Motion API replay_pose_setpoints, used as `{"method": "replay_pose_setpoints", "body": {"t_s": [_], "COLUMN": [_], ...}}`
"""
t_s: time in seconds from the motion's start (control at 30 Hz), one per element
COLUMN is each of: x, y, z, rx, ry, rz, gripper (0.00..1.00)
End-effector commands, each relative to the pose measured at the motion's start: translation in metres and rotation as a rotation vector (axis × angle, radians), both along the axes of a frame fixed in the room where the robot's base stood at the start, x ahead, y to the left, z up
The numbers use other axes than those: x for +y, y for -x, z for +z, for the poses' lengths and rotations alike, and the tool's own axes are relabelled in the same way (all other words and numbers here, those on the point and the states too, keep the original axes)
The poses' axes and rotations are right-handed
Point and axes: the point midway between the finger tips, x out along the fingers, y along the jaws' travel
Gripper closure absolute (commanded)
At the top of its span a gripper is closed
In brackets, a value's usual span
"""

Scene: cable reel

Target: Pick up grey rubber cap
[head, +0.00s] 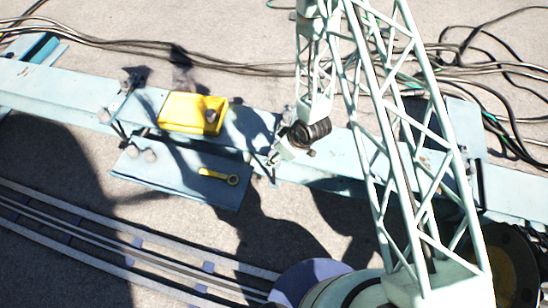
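Two small grey rounded pieces that look like rubber caps, a left one (132,151) and a right one (150,156), sit close together on the upper left of a light-blue plate (185,188). Another small grey-brown piece (210,117) is at the right end of a yellow tray (175,122). I cannot tell which of these is the task's cap. My gripper (276,156) hangs over the blue beam, right of the tray and plate, apart from the small pieces. Its fingers are small and partly shadowed, so their opening is unclear.
A yellow ring-ended tool (218,176) lies on the plate. A long light-blue beam (60,92) crosses the view. Dark cables (120,43) run behind it and tangle at the upper right (470,65). Metal rails (90,245) lie at the lower left.

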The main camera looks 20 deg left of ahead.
Motion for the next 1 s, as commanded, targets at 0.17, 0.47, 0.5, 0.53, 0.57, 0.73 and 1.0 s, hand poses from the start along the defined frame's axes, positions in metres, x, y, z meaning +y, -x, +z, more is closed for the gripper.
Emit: {"method": "replay_pose_setpoints", "body": {"t_s": [0.17,0.47,0.5,0.53,0.57,0.73,1.0], "x": [0.006,0.014,0.015,0.015,0.015,0.015,0.015], "y": [-0.001,-0.004,-0.004,-0.004,-0.004,-0.004,-0.004], "z": [-0.019,-0.037,-0.038,-0.038,-0.038,-0.038,-0.038], "rx": [0.001,0.0,0.0,0.0,0.0,0.0,0.0], "ry": [0.0,0.0,0.0,0.0,0.0,0.0,0.0], "rz": [0.001,0.001,0.0,0.0,0.0,0.0,0.0], "gripper": [0.55,0.55,0.55,0.55,0.55,0.55,0.55]}}
